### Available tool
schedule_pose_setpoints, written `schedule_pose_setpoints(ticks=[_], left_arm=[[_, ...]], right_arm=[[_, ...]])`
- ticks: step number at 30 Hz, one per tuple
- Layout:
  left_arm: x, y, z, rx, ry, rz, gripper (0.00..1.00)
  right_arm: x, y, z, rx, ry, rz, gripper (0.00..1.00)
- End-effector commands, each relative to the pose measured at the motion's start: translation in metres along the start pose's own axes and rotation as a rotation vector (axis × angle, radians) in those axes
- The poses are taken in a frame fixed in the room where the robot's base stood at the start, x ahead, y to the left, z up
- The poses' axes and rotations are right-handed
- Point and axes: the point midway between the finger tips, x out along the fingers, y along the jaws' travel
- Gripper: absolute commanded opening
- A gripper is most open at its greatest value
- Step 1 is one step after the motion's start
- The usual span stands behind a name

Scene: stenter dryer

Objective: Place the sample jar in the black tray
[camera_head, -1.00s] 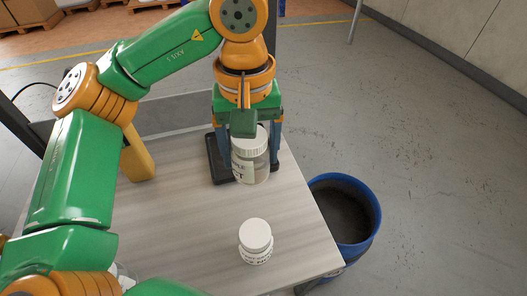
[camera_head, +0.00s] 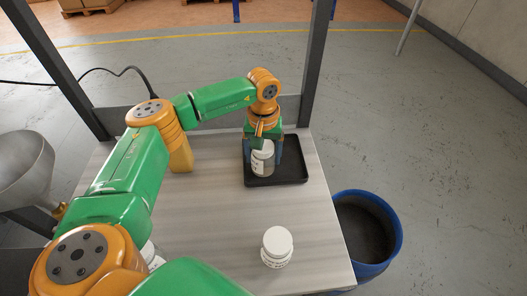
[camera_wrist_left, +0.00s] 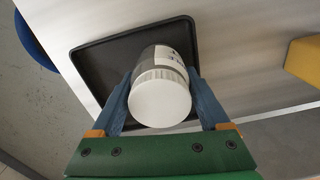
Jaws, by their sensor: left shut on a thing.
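The sample jar (camera_head: 263,163), with a white lid and a printed label, is held upright between the blue fingers of my left gripper (camera_head: 262,158). The black tray (camera_head: 292,170) lies on the table's far right part, and the jar is over its left half. In the left wrist view the jar (camera_wrist_left: 160,98) is between the fingers with the tray (camera_wrist_left: 100,62) behind it. I cannot tell whether the jar's base touches the tray floor. My right gripper is not in view.
A second white-lidded jar (camera_head: 277,246) stands near the table's front right. Another is mostly hidden behind my left arm. A yellow block (camera_head: 181,157) stands left of the tray. A blue bin (camera_head: 367,238) is beside the table's right edge. Dark posts (camera_head: 314,65) rise at the back.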

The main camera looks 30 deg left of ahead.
Motion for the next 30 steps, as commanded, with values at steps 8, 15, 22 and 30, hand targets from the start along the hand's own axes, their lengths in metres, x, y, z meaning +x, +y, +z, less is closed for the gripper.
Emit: schedule_pose_setpoints(ticks=[8,15,22,30], left_arm=[[0.003,0.001,0.000,0.000,0.000,0.001,1.00],[-0.001,0.001,0.000,0.000,0.000,0.001,1.00],[-0.049,0.002,-0.001,0.001,0.006,0.006,1.00],[-0.113,0.001,0.000,0.001,0.003,0.003,1.00]], right_arm=[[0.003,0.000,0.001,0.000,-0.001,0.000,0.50],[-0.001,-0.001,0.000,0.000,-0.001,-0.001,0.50],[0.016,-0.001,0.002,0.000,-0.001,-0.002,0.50],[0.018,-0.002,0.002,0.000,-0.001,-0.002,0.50]])
